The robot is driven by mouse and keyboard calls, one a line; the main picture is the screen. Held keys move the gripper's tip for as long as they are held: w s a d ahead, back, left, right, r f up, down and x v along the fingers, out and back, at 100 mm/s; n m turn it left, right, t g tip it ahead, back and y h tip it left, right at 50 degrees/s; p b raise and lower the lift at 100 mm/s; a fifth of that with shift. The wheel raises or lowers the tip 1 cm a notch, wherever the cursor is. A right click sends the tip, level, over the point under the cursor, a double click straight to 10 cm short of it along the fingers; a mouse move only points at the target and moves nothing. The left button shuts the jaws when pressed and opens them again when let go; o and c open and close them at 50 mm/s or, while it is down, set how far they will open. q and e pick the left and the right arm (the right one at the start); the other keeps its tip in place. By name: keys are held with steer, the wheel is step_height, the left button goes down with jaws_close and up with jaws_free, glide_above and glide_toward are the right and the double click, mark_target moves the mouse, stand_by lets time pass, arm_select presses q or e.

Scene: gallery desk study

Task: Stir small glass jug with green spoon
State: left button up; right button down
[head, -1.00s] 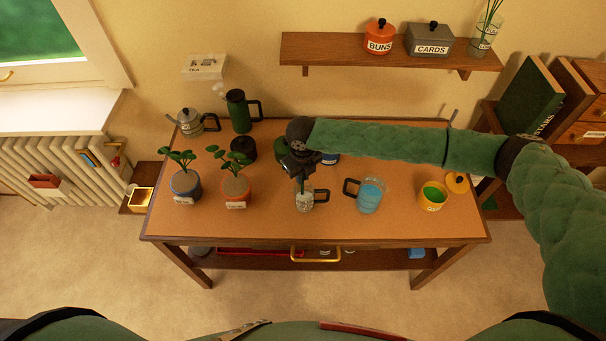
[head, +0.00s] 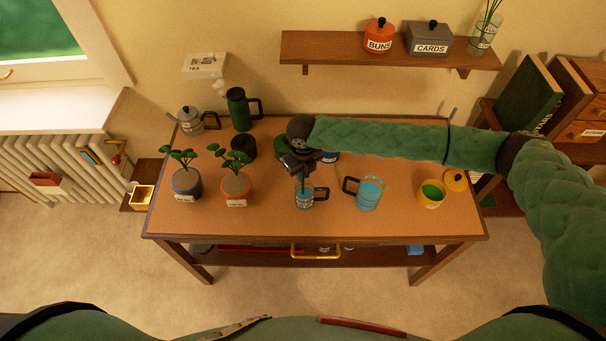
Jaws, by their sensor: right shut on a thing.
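The small glass jug (head: 305,198) stands upright on the desk (head: 270,222), with a dark handle on its right and blue in it. My right gripper (head: 301,172) is above the jug, pointing down. It is shut on the green spoon (head: 304,184), whose thin green shaft runs down into the jug's mouth. The spoon's lower end is hidden in the jug, and my gripper covers its top. My left gripper is not in view.
A larger glass jug (head: 369,195) of blue liquid stands just right. Farther right is a yellow pot (head: 431,194) with green inside. Two potted plants (head: 187,184) (head: 236,188) stand left. A kettle (head: 189,121) and a green flask (head: 238,110) stand behind. The desk's front strip is clear.

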steer(key=shift+r, duration=4.75)
step_height(320, 180, up, 4)
steer(key=shift+f, duration=0.15)
steer(key=shift+d+f, duration=0.1)
